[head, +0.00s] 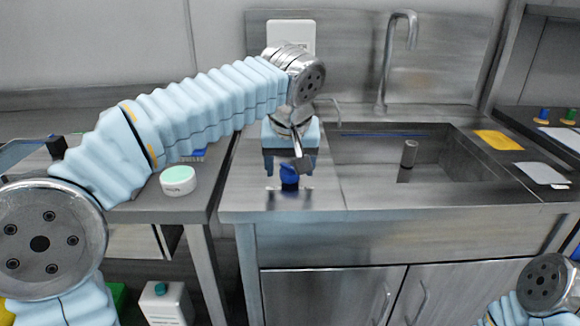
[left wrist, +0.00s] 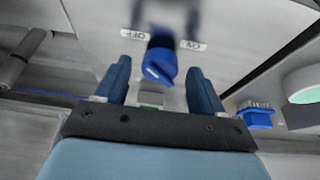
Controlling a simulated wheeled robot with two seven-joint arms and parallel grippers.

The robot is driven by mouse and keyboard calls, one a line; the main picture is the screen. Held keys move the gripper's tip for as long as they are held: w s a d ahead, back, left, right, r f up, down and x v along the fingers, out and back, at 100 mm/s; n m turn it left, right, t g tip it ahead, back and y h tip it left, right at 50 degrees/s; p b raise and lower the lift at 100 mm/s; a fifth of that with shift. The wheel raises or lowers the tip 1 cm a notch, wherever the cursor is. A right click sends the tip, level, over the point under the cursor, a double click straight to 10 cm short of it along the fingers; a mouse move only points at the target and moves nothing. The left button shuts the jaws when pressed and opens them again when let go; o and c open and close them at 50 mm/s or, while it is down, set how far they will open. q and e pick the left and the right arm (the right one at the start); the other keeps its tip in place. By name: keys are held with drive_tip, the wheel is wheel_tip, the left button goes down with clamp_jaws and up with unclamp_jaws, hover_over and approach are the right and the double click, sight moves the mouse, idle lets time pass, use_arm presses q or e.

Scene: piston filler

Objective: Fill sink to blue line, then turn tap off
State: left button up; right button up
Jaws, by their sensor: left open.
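The blue tap knob (head: 289,180) sits on the steel counter left of the sink (head: 345,180). In the left wrist view the knob (left wrist: 160,62) shows between an OFF label (left wrist: 134,35) and an ON label (left wrist: 193,46). My left gripper (head: 289,166) is open and points down at the knob, its fingers on either side; I cannot tell whether they touch it. The curved spout (head: 388,55) stands behind the sink. A blue line (head: 380,134) runs along the basin's back wall. A grey cylinder (head: 409,153) stands in the basin. The water level is unclear. My right gripper is out of view.
A yellow cloth (head: 498,140) and a white sheet (head: 543,173) lie right of the sink. A round tub with a green top (head: 178,180) and a blue brush (left wrist: 255,112) are on the left bench. My right arm shows at lower right.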

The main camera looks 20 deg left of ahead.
use_arm(q)
drive_tip(key=shift+w+f, duration=0.15)
drive_tip(key=shift+f, duration=0.25)
drive_tip(key=shift+c, duration=0.5)
drive_tip(key=c, duration=1)
drive_tip(key=shift+o, duration=0.2)
